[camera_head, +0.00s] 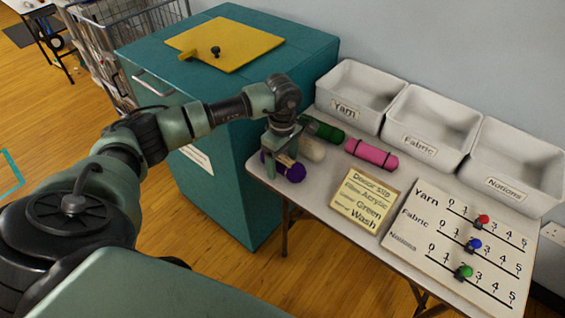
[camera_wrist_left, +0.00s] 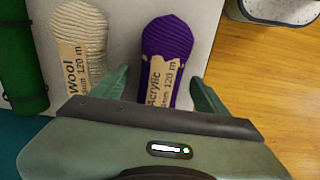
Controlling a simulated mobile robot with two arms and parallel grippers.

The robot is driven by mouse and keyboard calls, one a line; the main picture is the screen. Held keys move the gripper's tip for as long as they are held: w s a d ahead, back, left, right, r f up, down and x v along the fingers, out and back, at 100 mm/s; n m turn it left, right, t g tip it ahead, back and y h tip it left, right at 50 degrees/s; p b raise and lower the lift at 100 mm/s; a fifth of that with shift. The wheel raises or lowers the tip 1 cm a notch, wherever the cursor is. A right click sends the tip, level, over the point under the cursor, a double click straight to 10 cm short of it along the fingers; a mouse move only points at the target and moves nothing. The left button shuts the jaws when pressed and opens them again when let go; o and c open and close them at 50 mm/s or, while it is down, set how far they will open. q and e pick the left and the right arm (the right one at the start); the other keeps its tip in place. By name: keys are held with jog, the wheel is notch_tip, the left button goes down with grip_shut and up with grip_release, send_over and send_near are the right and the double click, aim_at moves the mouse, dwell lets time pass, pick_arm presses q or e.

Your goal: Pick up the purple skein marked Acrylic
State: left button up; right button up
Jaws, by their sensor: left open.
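The purple skein (camera_head: 292,170) lies near the left end of the white table, partly hidden by my left gripper (camera_head: 283,145) in the head view. In the left wrist view the purple skein (camera_wrist_left: 166,45) carries a tan label reading Acrylic. My left gripper (camera_wrist_left: 160,92) is open, with one finger on each side of the purple skein's labelled end; contact cannot be told. A cream skein (camera_wrist_left: 80,30) labelled Wool lies beside it, close to one finger; the cream skein (camera_head: 313,149) also shows in the head view. My right gripper is not in view.
Green (camera_head: 325,130) and pink (camera_head: 371,153) rolls lie farther along the table. White bins marked Yarn (camera_head: 345,107), Fabric (camera_head: 420,150) and Notions (camera_head: 506,183) stand behind. A donor slip (camera_head: 366,200) and a counter board (camera_head: 430,245) lie in front. A teal cabinet (camera_head: 235,190) stands left.

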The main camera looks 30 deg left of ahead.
pick_arm(q)
jog(key=c, duration=1.4)
jog(key=shift+c, duration=0.3)
jog(key=shift+r, duration=0.15)
